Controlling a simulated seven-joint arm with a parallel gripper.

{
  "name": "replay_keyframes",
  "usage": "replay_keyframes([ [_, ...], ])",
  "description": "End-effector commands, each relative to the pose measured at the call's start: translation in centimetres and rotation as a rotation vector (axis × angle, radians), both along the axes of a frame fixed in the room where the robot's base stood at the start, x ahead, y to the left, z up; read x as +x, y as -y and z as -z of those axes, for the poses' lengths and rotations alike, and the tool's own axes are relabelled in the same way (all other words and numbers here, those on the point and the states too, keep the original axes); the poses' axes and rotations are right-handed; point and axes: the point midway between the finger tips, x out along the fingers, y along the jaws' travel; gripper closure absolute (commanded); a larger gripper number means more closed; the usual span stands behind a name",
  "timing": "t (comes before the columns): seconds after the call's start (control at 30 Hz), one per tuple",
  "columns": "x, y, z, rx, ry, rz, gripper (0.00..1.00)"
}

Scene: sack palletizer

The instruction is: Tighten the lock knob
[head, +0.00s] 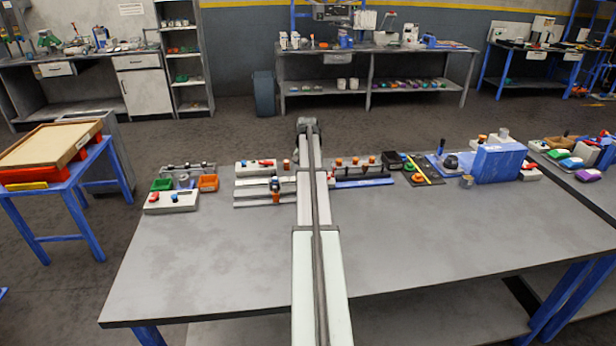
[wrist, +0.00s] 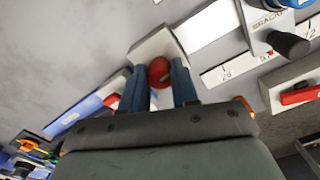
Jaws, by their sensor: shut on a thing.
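In the wrist view a round red knob (wrist: 159,72) sits against the end of a pale grey block (wrist: 152,45). My gripper (wrist: 159,80) has its two blue fingers on either side of the knob, shut on it. A carriage (wrist: 262,32) with part-legible lettering, a black knob (wrist: 289,44) and a numbered scale (wrist: 238,67) lies to the right. I cannot tell from any label which knob is the lock knob. In the head view my arm hides the fingers and the red knob.
The grey workbench (head: 215,265) is clear in front. Left of my arm are a green bin (head: 162,184), an orange bin (head: 208,182) and rail fixtures (head: 262,198). To the right are orange-topped posts (head: 355,161) and a blue box (head: 498,164).

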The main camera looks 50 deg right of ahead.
Motion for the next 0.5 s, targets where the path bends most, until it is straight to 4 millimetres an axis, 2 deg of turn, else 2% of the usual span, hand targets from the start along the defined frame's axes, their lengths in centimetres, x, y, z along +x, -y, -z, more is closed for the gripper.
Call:
replay_keyframes([
  [0.37,0.07,0.09,-0.08,-0.002,0.002,0.005,1.0],
  [0.4,0.06,0.08,-0.08,-0.002,0.002,0.005,0.67],
  [0.5,0.05,0.07,-0.06,-0.002,0.002,0.004,0.57],
])
